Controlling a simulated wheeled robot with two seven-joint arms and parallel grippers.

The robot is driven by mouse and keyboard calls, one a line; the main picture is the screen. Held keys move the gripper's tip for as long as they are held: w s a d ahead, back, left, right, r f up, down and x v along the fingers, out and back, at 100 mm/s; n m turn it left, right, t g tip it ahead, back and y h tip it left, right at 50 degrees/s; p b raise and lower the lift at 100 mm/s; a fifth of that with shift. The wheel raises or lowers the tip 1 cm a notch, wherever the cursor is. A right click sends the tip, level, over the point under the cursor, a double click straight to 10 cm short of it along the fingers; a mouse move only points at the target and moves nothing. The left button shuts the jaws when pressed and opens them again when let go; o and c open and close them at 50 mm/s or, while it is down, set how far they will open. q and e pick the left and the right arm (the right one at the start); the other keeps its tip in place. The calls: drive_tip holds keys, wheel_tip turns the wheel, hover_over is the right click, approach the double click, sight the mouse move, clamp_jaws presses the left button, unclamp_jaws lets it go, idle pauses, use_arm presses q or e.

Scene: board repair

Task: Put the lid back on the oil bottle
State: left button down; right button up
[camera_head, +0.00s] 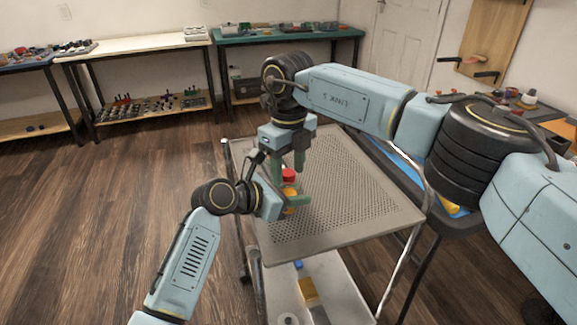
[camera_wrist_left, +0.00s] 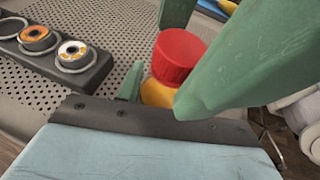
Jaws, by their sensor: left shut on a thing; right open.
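The yellow oil bottle (camera_head: 290,194) is upright over the cart's left side, with the red lid (camera_head: 289,175) at its top. In the left wrist view the yellow body (camera_wrist_left: 157,93) shows directly beneath the red lid (camera_wrist_left: 180,56); I cannot tell whether the lid is fully seated. My left gripper (camera_head: 290,202) is shut on the bottle's body from the left, and its fingers hide part of it. My right gripper (camera_head: 289,163) points down from above, open, with its fingertips at or just above the lid. Neither finger clearly grips the lid.
The perforated cart top (camera_head: 345,195) is mostly clear to the right. A dark holder (camera_wrist_left: 60,58) with round orange and white pieces sits on it in the left wrist view. The lower shelf (camera_head: 325,290) holds a few small items. Workbenches (camera_head: 140,45) line the back wall.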

drive_tip(key=shift+r, duration=2.3)
drive_tip(key=shift+c, duration=0.5)
drive_tip(key=n, duration=0.2)
drive_tip(key=r+n, duration=0.1)
drive_tip(key=n, duration=0.2)
drive_tip(key=shift+r+n, duration=0.3)
drive_tip(key=n, duration=0.2)
drive_tip(key=r+n, duration=0.1)
drive_tip(key=n, duration=0.1)
drive_tip(key=r+n, duration=0.1)
drive_tip(key=n, duration=0.1)
drive_tip(key=shift+n, duration=0.4)
drive_tip(key=shift+f, duration=0.15)
drive_tip(key=shift+f, duration=3.95)
drive_tip(key=shift+c, duration=0.2)
